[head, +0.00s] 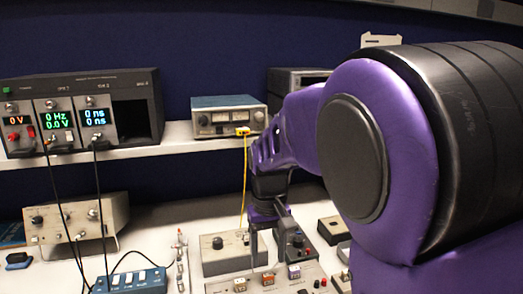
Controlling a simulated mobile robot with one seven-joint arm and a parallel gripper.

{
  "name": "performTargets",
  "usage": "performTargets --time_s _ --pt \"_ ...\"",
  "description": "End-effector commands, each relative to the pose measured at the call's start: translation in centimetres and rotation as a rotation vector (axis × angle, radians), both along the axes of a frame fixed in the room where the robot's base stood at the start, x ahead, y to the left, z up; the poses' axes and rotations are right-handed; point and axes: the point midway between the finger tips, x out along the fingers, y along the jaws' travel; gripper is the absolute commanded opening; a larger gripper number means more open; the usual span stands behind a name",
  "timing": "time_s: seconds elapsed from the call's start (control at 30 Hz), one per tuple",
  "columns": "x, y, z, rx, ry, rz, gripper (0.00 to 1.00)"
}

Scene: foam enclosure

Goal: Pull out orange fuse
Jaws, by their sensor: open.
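A light panel (222,288) at the bottom of the head view carries a row of small fuse-like blocks. The right block (294,272) looks darker with a pale face.
A grey box with a knob (222,256) stands just behind the panel. A blue switch box (137,281) lies to the left with black cables. A yellow cable (244,185) hangs behind my gripper from the shelf (180,135). My arm hides the right side.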

Motion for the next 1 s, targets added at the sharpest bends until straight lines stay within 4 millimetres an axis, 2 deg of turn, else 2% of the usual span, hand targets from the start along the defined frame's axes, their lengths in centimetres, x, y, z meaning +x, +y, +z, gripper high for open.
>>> performTargets --time_s 0.03,0.1,0.33,0.47,1.0 --pt "0.0 0.0 -1.5 0.0 0.001 0.001 0.6" --pt "0.0 0.0 -2.6 0.0 0.001 0.001 0.6" --pt "0.0 0.0 -5.0 -0.001 0.001 0.0 0.6" --pt "0.0 0.0 -5.5 -0.001 0.001 0.001 0.6" --pt "0.0 0.0 -5.4 -0.001 0.001 0.001 0.6"
